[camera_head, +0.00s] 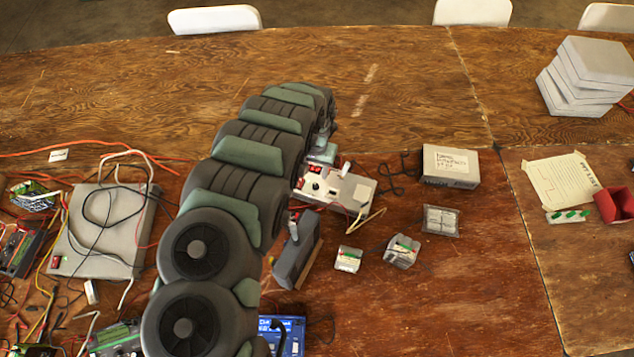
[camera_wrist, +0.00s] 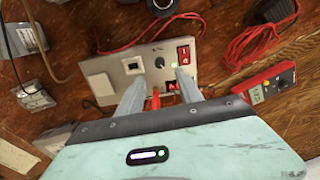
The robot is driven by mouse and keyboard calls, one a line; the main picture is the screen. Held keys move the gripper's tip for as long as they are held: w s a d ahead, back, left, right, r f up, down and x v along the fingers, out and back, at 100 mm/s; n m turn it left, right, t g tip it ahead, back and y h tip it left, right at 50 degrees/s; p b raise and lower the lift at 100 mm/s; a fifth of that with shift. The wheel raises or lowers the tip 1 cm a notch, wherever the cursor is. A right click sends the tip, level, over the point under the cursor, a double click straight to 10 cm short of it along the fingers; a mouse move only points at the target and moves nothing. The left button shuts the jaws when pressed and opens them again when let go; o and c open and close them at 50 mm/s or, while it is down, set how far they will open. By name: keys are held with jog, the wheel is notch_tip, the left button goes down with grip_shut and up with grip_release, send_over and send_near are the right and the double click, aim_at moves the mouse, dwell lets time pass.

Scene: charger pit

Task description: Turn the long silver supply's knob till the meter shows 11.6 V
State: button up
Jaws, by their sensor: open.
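The long silver supply (camera_head: 347,193) lies on the wooden table beside my arm, partly covered by it in the head view. In the wrist view its pale front panel (camera_wrist: 120,70) carries a dark round knob (camera_wrist: 160,62), a red switch (camera_wrist: 184,52) and a small red-lit meter (camera_wrist: 173,87). The meter is partly hidden by a finger and its digits cannot be read. My gripper (camera_wrist: 160,75) is open, its fingertips on either side of and just short of the knob. I cannot tell whether either finger touches the panel. My gripper also shows in the head view (camera_head: 322,153), mostly hidden by my arm.
A dark grey unit (camera_head: 296,250) and small modules (camera_head: 348,259) stand near the supply. A labelled grey box (camera_head: 450,166) is to the right. A red meter-like device (camera_wrist: 265,83) and red cable (camera_wrist: 255,45) lie right of my gripper.

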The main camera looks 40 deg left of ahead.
aim_at(315, 185)
notch_tip(315, 185, down, 8)
jog(key=shift+r, duration=0.1)
jog(key=shift+s+f+b, duration=0.1)
jog(key=shift+f+b, duration=0.25)
jog(key=shift+f, duration=0.15)
jog(key=shift+c, duration=0.4)
grip_shut()
